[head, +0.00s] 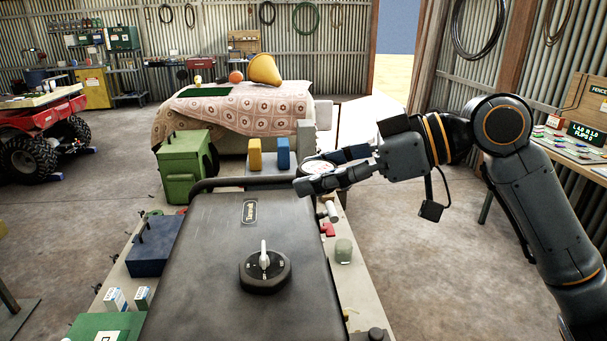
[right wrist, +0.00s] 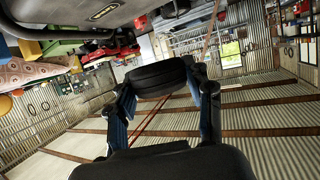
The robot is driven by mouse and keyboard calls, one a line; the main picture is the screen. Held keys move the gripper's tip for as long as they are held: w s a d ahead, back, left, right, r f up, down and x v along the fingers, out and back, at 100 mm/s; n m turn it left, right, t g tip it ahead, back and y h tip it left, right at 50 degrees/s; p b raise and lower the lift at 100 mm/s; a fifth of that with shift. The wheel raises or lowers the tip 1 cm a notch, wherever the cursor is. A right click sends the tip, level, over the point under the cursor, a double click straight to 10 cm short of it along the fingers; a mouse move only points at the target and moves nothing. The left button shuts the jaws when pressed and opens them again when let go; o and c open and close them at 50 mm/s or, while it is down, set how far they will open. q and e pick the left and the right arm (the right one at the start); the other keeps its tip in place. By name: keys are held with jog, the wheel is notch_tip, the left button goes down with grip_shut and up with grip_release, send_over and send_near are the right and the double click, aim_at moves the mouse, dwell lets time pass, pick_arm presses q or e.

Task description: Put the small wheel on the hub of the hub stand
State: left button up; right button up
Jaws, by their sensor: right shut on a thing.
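My right gripper (head: 312,175) reaches in from the right in the head view, above the far right edge of the bench. It is shut on the small wheel, a black tyre (right wrist: 158,76) that shows between the two fingers in the right wrist view. In the head view, a pale round face (head: 319,166) shows between the fingers, partly hidden by them; I cannot tell if it is the wheel's side. The wheel appears held clear of any surface. I cannot make out the hub stand or its hub. My left gripper is not in view.
A large dark case (head: 212,250) with a knob (head: 265,270) fills the near middle. A green cabinet (head: 186,165), a yellow block (head: 255,153) and a blue block (head: 283,152) stand beyond it. Small items, including a pale green jar (head: 344,250), line the bench's right strip. Open floor lies right.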

jog(key=s+d+f+m+t+h, duration=0.1)
jog(key=s+d+f+m+t, duration=0.2)
jog(key=d+f, duration=0.7)
jog(key=s+d+f+m+t+h, duration=0.1)
jog(key=s+d+f+m+t, duration=0.2)
jog(key=d+f, duration=0.7)
notch_tip(320, 180, down, 8)
jog(key=shift+s+d+f+h, duration=0.3)
jog(key=shift+s+d, duration=0.1)
jog(key=shift+s, duration=0.6)
